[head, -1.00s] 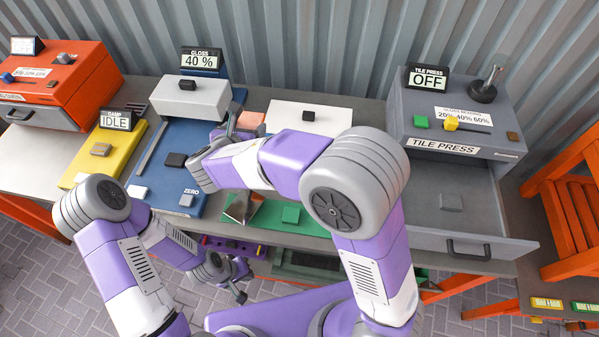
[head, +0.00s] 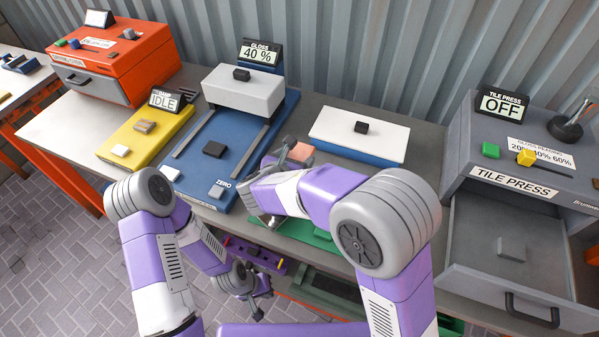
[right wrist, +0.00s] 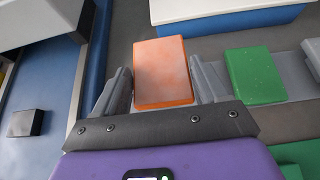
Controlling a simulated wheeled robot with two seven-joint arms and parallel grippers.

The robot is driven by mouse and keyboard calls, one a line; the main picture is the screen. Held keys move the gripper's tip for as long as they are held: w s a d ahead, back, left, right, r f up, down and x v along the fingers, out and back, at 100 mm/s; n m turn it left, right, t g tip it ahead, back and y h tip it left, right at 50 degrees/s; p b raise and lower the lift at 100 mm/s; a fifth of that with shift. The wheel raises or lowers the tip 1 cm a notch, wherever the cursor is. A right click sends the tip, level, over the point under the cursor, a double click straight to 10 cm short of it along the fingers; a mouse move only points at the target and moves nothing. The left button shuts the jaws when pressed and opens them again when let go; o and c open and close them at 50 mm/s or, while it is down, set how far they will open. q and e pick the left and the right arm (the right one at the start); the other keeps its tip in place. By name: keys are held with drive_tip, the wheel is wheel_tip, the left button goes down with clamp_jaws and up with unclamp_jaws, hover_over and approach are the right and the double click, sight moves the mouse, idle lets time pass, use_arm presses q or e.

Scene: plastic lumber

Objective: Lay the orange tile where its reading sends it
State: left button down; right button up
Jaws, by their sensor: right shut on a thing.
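The orange tile (head: 301,153) is a flat orange block; in the right wrist view (right wrist: 163,73) it sits between the two fingers. My right gripper (head: 289,154) is shut on it, over the bench between the blue gloss gauge and a white-topped blue box. The gloss gauge display (head: 259,54) reads 40 %. The tile press (head: 512,188) shows OFF on its display (head: 502,106); its label reads 20% 40% 60%, with a yellow slider (head: 526,157) near it. Its grey drawer (head: 470,262) is open. My left gripper (head: 260,297) hangs low in front of the bench; its jaw opening is unclear.
A yellow damp unit (head: 140,128) showing IDLE and an orange cabinet (head: 130,65) stand at left. The white-topped blue box (head: 385,137) is behind the right arm. A green block (right wrist: 255,75) lies right of the tile in the wrist view. A lever (head: 568,128) tops the press.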

wheel_tip(320, 180, down, 4)
drive_tip(key=shift+f+b, duration=0.2)
drive_tip(key=shift+b, duration=0.45)
drive_tip(key=shift+f, duration=0.2)
drive_tip(key=o, duration=1.1)
drive_tip(key=shift+c, duration=0.2)
drive_tip(key=shift+r, duration=0.25)
drive_tip(key=p+v, duration=0.2)
drive_tip(key=v, duration=0.8)
drive_tip(key=shift+s+a+r+p, duration=0.2)
drive_tip(key=shift+s+p, duration=0.1)
drive_tip(key=shift+p, duration=0.05)
drive_tip(key=shift+s+a+r, duration=0.15)
drive_tip(key=shift+s+r, duration=0.1)
drive_tip(key=shift+s, duration=0.3)
